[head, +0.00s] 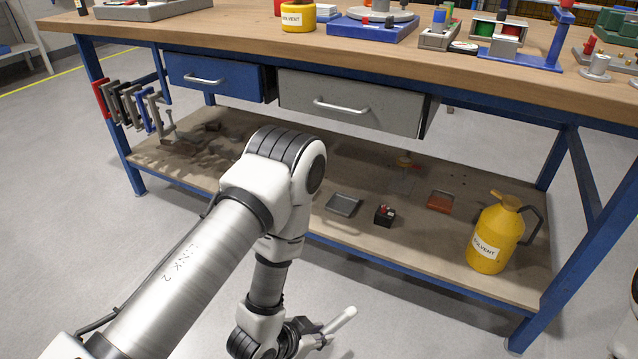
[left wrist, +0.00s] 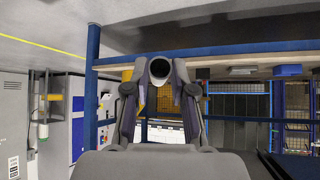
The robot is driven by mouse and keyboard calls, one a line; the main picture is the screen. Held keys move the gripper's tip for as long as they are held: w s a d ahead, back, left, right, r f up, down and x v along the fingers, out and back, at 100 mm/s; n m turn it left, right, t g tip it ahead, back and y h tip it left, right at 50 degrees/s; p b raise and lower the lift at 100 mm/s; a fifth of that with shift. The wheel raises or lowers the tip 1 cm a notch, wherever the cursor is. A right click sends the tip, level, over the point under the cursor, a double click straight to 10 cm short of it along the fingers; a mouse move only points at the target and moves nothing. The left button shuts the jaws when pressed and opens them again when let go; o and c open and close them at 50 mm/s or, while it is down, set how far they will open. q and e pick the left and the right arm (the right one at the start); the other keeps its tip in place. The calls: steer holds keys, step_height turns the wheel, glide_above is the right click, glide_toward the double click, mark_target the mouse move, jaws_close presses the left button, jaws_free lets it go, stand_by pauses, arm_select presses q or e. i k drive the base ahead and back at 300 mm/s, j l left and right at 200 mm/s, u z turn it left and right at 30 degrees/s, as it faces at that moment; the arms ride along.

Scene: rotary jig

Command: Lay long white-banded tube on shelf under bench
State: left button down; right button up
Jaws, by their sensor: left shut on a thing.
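A pale tube (head: 340,320) is in my left gripper (head: 318,334), low in front of the bench in the head view. The gripper is shut on it, and the tube slants up to the right. In the left wrist view the tube (left wrist: 159,70) shows end-on as a dark open end with a light rim, between the fingertips (left wrist: 160,80). I cannot make out a separate band on it. The wooden shelf under the bench (head: 420,250) is beyond the gripper, and the tube is apart from it. My right gripper is not in view.
On the shelf are a yellow solvent jug (head: 495,235), a grey tray (head: 342,204), a small dark box (head: 384,215) and an orange tray (head: 440,201). Clamps (head: 130,105) hang at the left. Drawers (head: 350,100) sit above the shelf. Its front middle is clear.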

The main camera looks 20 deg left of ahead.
mark_target(413, 237)
steer(key=i+l, duration=0.3)
steer(key=i, duration=0.15)
steer(key=i+l, duration=0.25)
steer(key=i, duration=0.2)
